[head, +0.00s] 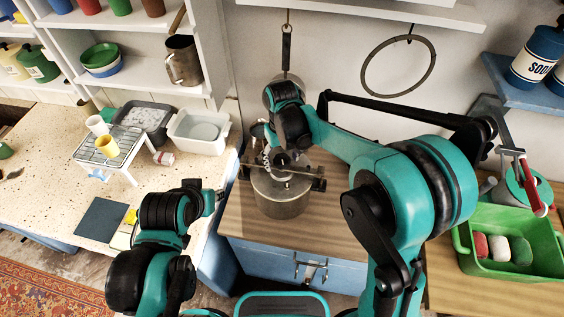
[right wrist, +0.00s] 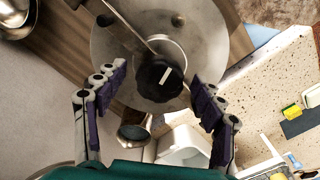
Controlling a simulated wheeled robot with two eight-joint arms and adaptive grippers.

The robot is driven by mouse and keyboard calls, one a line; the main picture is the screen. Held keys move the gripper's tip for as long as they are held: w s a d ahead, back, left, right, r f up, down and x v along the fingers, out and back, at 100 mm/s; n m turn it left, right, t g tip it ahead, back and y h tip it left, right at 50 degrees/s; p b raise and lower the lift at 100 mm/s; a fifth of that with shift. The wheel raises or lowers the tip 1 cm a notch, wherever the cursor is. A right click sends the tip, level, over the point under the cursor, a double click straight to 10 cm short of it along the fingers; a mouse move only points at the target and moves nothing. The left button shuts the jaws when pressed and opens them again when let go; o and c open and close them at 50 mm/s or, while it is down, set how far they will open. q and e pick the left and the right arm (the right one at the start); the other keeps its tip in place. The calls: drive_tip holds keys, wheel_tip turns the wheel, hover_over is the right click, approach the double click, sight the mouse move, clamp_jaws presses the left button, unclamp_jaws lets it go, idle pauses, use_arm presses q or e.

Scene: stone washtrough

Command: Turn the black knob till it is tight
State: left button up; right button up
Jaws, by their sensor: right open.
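The black knob (right wrist: 158,80) with a white mark sits at the middle of a round metal lid (right wrist: 213,38) in the right wrist view. A metal bar (right wrist: 122,24) crosses the lid beneath it. The lid belongs to a metal pot (head: 281,200) on the wooden counter in the head view. My right gripper (right wrist: 160,82) is open above the lid. Its purple-padded fingers stand apart on either side of the knob, with gaps visible on both sides. In the head view my right arm partly hides the knob. My left arm is at lower left; its fingers do not show.
A white tub (head: 198,132), a grey basin (head: 145,120) and a wire rack (head: 109,146) stand on the speckled counter at left. A green crate (head: 467,240) with coloured blocks is at right. A ring (head: 398,66) hangs on the wall behind my right arm.

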drive_tip(key=n, duration=1.1)
drive_tip(key=shift+n+b, duration=0.3)
drive_tip(key=n, duration=0.4)
